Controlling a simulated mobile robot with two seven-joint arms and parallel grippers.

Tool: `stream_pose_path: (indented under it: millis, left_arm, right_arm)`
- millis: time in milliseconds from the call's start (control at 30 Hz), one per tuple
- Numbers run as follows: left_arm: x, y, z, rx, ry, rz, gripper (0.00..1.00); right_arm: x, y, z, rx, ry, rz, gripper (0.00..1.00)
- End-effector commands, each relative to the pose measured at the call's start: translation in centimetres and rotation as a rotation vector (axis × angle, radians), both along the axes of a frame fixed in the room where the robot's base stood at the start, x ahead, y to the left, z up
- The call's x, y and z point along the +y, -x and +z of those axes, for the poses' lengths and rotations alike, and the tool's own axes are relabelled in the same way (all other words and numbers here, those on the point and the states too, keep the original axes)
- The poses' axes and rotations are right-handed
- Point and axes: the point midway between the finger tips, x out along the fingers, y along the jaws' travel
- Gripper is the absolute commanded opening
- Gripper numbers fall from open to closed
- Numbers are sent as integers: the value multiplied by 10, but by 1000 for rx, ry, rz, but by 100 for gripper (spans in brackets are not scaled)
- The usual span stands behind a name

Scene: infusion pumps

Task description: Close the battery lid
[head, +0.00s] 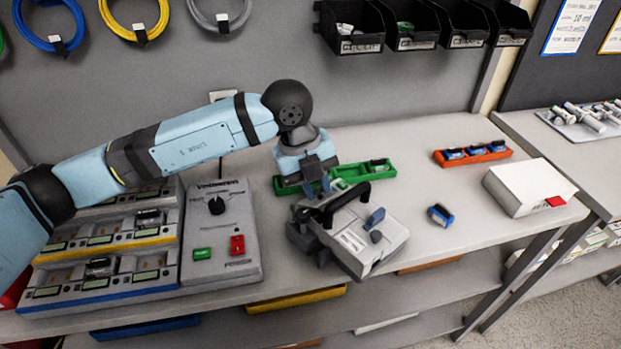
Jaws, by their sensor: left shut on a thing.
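A grey-white infusion pump (362,238) with a black carry handle (345,203) and a blue knob lies on the bench, turned at an angle. My left gripper (320,190) is at the pump's back left edge, pointing down. It is shut on a small part there, which looks like the battery lid. The fingers and the pump body hide most of this part, so I cannot tell how far the lid stands open. My right gripper is not in view.
A green tray (381,172) lies just behind the pump. A small blue battery (440,214), a white box (529,188) and an orange tray (500,156) with batteries are to the right. A charger station with a control panel (222,247) stands left. Bench between pump and box is mostly clear.

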Motion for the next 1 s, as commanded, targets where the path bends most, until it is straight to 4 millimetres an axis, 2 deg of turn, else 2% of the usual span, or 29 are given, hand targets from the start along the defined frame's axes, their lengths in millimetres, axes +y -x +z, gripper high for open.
stream_pose_path:
  millis: [33,100,367,533,567,667,1000]
  left_arm:
    - [-4,3,-6,-51,-43,-8,0]
    - [-7,6,-10,-110,-101,-6,0]
    - [-9,9,-8,-168,-165,1,0]
    - [-8,9,-8,-166,-164,1,0]
    - [-8,9,-8,-166,-164,1,23]
    - [-9,9,-8,-166,-163,1,46]
    - [-8,9,-8,-164,-163,1,46]
  right_arm:
    - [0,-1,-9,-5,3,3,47]
    - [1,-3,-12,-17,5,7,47]
    - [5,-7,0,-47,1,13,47]
    - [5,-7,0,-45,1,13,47]
    - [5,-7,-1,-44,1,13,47]
    - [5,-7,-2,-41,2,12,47]
    - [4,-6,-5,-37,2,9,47]
